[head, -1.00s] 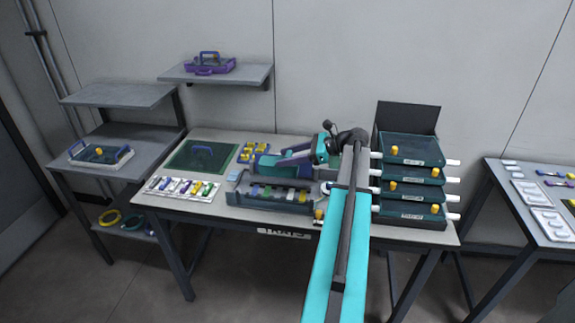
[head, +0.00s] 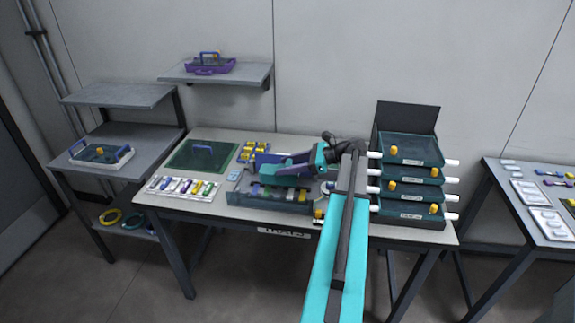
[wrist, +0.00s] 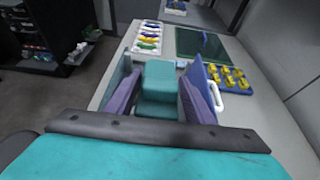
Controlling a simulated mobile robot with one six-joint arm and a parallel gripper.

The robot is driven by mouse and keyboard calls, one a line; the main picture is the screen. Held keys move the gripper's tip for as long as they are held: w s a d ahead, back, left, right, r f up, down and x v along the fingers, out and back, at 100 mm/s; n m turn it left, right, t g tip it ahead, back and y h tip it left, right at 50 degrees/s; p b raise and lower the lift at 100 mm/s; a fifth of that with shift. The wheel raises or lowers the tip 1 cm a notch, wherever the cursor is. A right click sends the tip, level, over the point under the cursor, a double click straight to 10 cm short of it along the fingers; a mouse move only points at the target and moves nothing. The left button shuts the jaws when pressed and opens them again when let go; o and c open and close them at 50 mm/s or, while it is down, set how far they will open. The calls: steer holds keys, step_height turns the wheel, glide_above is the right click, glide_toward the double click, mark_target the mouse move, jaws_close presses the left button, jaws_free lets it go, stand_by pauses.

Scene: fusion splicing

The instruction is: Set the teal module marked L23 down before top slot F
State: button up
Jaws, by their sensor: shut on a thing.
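My gripper (wrist: 160,100) has purple fingers and is shut on a teal block-shaped module (wrist: 158,78) in the wrist view. Its marking is not legible. In the head view my gripper (head: 268,165) is over the back of the grey rack (head: 245,205), which holds a row of coloured modules; the held module is hard to make out there. The stack of teal trays (head: 410,190) stands to the right, with yellow knobs and small labels too small to read. I cannot tell which slot is F.
Yellow pieces on a blue holder (wrist: 225,77) lie behind the rack. A green mat (head: 185,160) and a white tray of coloured pieces (head: 160,186) are at the table's left. A blue panel (wrist: 203,72) stands close to my right finger in the wrist view.

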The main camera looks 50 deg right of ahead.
steer(key=shift+f, duration=0.35)
steer(key=o, duration=1.2)
steer(key=shift+r, duration=0.4)
steer(key=shift+s+d+r, duration=0.1)
steer(key=shift+s+r, duration=0.05)
steer(key=shift+r, duration=0.1)
steer(key=b+v, duration=0.2)
steer(key=v, duration=0.9)
steer(key=shift+s+r+b, duration=0.15)
steer(key=shift+s+b, duration=0.1)
steer(key=shift+b, duration=0.05)
steer(key=shift+d, duration=0.1)
